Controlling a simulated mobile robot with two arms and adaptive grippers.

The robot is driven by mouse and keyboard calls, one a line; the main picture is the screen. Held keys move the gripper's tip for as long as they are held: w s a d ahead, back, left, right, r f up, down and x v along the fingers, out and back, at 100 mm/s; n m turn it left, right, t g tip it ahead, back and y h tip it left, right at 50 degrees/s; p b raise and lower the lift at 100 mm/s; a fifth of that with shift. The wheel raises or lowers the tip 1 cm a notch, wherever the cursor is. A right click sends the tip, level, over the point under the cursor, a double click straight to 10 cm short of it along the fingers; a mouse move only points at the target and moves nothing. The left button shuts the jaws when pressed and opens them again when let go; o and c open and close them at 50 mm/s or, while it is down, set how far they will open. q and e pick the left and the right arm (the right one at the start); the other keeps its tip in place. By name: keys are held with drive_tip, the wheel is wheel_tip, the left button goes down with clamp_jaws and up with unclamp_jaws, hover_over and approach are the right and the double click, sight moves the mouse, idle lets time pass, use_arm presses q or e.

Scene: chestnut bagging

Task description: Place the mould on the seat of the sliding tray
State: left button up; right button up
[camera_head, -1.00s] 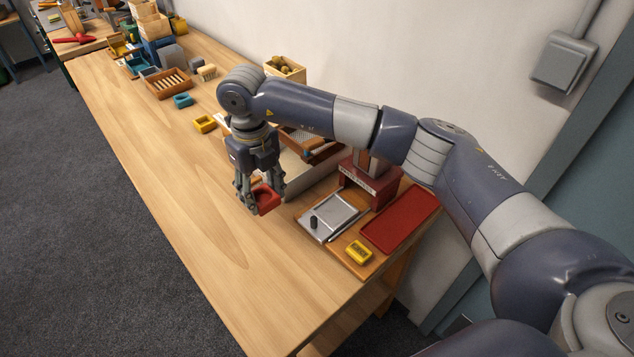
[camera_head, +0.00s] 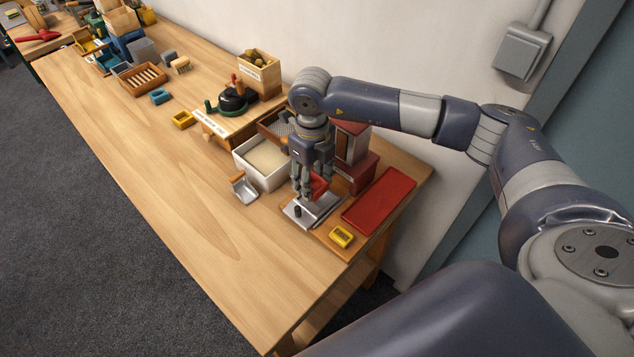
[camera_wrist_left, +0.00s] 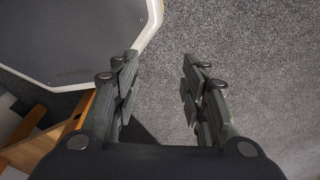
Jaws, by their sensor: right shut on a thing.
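My right gripper (camera_head: 309,190) is shut on the red mould (camera_head: 319,184). It holds the mould over the grey metal sliding tray (camera_head: 303,214), at the foot of the dark red press (camera_head: 357,170). The fingers hide part of the mould and tray, and I cannot tell whether the mould touches the tray. A small dark knob (camera_head: 297,211) stands at the tray's front. My left gripper (camera_wrist_left: 158,85) shows only in the left wrist view. It is open and empty above the grey carpet.
A red mat (camera_head: 380,198) lies right of the press and a yellow block (camera_head: 341,236) in front. A white bin (camera_head: 245,165) and a metal scoop (camera_head: 243,189) are to the left. The table's front left (camera_head: 200,235) is clear.

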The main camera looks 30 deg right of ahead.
sight(317, 182)
drive_tip(key=f+p, duration=0.1)
drive_tip(key=d+f+p, duration=0.1)
drive_tip(key=f, duration=0.1)
drive_tip(key=shift+s+f, duration=0.15)
drive_tip(key=shift+s, duration=0.05)
drive_tip(key=shift+f, duration=0.2)
use_arm(q)
drive_tip(key=shift+s+a+r, duration=0.15)
drive_tip(key=shift+s+r, duration=0.85)
drive_tip(key=shift+s, duration=0.25)
use_arm(e)
drive_tip(key=shift+a, duration=0.1)
use_arm(q)
drive_tip(key=shift+f, duration=0.1)
use_arm(e)
drive_tip(key=o, duration=1.2)
drive_tip(key=shift+f, duration=0.1)
use_arm(q)
drive_tip(key=shift+w, duration=0.5)
